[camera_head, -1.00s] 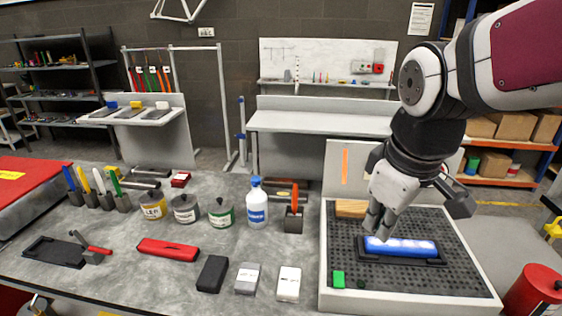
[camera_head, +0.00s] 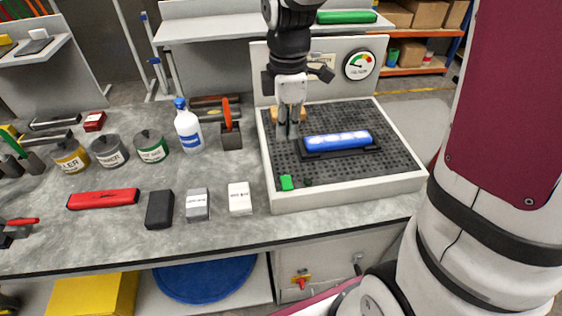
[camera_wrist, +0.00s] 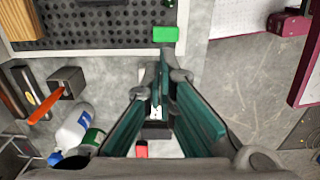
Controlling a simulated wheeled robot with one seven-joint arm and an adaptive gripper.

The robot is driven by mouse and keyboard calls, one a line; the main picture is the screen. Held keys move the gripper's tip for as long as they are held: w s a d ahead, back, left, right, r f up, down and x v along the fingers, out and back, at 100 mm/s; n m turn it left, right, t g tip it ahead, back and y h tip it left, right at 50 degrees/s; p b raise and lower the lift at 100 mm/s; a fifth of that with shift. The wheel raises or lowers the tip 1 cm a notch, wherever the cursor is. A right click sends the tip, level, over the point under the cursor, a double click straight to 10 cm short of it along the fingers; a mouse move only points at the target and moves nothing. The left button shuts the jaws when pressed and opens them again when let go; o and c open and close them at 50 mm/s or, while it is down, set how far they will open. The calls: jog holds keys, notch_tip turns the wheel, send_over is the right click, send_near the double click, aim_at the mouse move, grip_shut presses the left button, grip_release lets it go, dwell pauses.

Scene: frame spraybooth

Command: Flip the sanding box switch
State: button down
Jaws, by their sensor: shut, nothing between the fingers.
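The sanding box (camera_head: 350,196) is a pale box with a black perforated top on the right of the bench. A small green block (camera_head: 286,182) sits at its front left corner, beside a small dark knob (camera_head: 308,181). The block also shows in the wrist view (camera_wrist: 165,34). A red and yellow rotary switch (camera_head: 302,277) is on the pale cabinet front below the box. I cannot tell which is the sanding box switch. My gripper (camera_head: 287,136) is shut and empty, pointing down above the left part of the perforated top, behind the green block.
A blue and white block (camera_head: 338,141) lies in a black holder on the perforated top. A round gauge (camera_head: 358,64) is on the back panel. White (camera_head: 240,198) and grey boxes, a bottle (camera_head: 188,128) and cans stand to the left. A blue disc (camera_head: 205,278) lies below.

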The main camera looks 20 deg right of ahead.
aim_at(286, 179)
notch_tip(286, 179, down, 14)
jog(key=shift+r+p, duration=0.1)
jog(key=shift+p, duration=0.35)
dwell(0.5)
